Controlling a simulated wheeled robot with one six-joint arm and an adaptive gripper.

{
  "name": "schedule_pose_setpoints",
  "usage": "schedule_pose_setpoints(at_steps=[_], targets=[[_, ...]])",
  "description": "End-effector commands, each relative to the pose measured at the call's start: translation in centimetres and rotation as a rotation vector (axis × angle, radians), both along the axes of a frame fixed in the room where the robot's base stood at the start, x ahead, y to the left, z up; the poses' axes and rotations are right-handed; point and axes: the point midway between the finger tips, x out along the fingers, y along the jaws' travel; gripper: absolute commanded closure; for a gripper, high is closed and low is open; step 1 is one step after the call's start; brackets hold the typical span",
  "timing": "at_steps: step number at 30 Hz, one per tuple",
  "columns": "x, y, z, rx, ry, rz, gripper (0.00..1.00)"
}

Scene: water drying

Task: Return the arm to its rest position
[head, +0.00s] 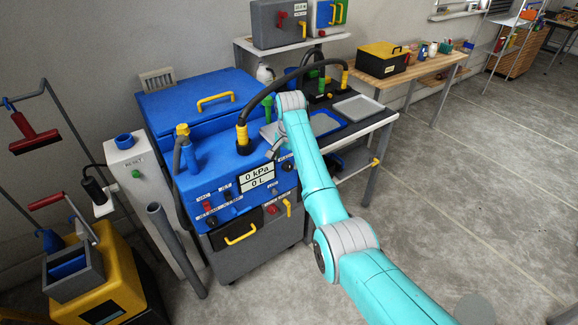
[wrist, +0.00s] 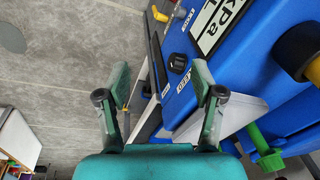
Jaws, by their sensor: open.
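My arm (head: 315,190) reaches out from the lower right of the head view toward the blue machine (head: 215,180) with the "0 kPa" and "0 L" display. My gripper (head: 274,150) is at the machine's right front, close to the panel edge, partly hidden by my wrist. In the wrist view my gripper (wrist: 160,85) has its two fingers spread wide, with nothing held between them. Beyond the fingers the blue panel (wrist: 240,70) with a black knob (wrist: 178,89) is on the right. Whether a finger touches the panel cannot be told.
A black-topped side table (head: 345,128) with a grey tray (head: 358,107) stands right of the machine. A green-handled valve (wrist: 265,145) and a black hose (head: 285,85) are near my wrist. A yellow cart (head: 100,285) stands left. The floor (head: 480,200) at right is largely clear.

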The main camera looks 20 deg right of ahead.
Motion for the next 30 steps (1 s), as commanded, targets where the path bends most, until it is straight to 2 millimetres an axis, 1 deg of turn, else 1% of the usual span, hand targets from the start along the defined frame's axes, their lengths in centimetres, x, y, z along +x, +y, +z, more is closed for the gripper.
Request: schedule_pose_setpoints(at_steps=[1, 6, 20, 22, 23, 26, 29, 30], targets=[[-0.1, 0.0, -0.5, -0.001, -0.003, 0.003, 0.33], [-0.3, 0.0, -1.2, -0.001, -0.011, 0.009, 0.33], [-0.3, 0.0, -1.2, -0.002, -0.011, 0.009, 0.33], [-0.4, 0.0, -1.5, -0.002, -0.013, 0.011, 0.33], [-0.4, 0.1, -1.8, -0.003, -0.014, 0.012, 0.33], [-1.0, 0.1, -3.8, -0.006, -0.028, 0.025, 0.33], [-2.2, 0.2, -7.1, -0.011, -0.059, 0.048, 0.33], [-2.8, 0.3, -8.6, -0.015, -0.075, 0.06, 0.33]])
